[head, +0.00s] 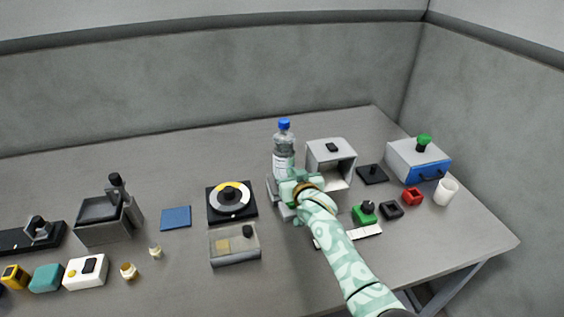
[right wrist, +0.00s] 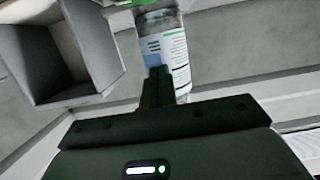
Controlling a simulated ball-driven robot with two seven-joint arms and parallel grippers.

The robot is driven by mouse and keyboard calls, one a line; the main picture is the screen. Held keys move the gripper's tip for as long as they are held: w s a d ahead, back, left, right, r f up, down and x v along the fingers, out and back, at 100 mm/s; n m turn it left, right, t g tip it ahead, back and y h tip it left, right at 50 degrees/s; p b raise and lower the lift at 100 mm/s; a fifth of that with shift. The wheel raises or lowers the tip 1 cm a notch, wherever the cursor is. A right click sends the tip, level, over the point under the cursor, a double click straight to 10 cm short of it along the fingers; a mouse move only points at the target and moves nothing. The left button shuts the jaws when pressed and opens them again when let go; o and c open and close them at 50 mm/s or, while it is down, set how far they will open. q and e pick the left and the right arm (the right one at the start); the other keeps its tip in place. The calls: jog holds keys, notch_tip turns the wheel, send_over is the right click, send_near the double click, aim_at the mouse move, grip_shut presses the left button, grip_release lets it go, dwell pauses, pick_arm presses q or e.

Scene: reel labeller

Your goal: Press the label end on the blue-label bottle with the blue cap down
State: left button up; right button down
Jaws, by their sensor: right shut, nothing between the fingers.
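The bottle (head: 284,145) with the blue cap stands upright near the middle of the table in the head view. It is clear, with a printed label on its side; my gripper hides its lower part. In the right wrist view the bottle (right wrist: 168,40) shows a white label with a blue patch and dark print. My right gripper (right wrist: 158,72) is shut and empty, its fingertips in front of the label, touching it or very close; I cannot tell which. In the head view my right gripper (head: 292,187) is at the bottle's near side. My left gripper is not in view.
A grey open box (head: 331,147) stands just right of the bottle. A black round reel (head: 231,200) and a clear-lidded box (head: 234,244) lie to the left. A green-knobbed block (head: 364,212) and a white strip (head: 362,232) lie right of my forearm.

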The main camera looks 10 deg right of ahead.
jog(key=shift+w+d, duration=0.1)
jog(key=shift+d, duration=0.5)
dwell(0.3)
jog(key=shift+p, duration=0.3)
jog(key=s+p, duration=0.5)
jog(key=s, duration=0.1)
dwell(0.4)
